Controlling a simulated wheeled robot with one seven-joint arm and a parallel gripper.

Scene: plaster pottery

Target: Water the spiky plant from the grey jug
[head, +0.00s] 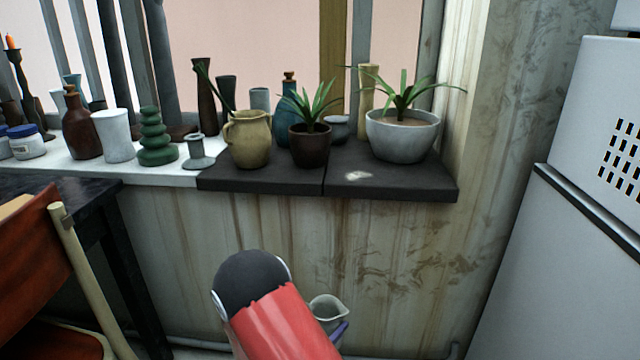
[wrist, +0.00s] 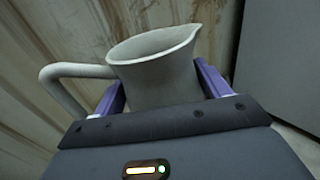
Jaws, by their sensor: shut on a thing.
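The grey jug (head: 328,308) is low in front of the wall in the head view, partly hidden behind my arm. My gripper (wrist: 160,95) is shut on the jug's body, one purple finger on each side. In the wrist view the jug (wrist: 155,70) looks upright or nearly so, with its handle to the left and its spout to the upper right. Two spiky green plants stand on the dark sill: one in a small dark brown pot (head: 310,146), one in a wide pale grey pot (head: 402,135). The jug is below the sill, apart from both.
The dark sill slab (head: 260,183) has a bare front strip. A tan jug (head: 248,140) stands left of the brown pot, and a small grey bowl (head: 337,128) sits between the plants. A chair (head: 40,270) and dark table (head: 100,205) are at left, a white cabinet (head: 560,240) at right.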

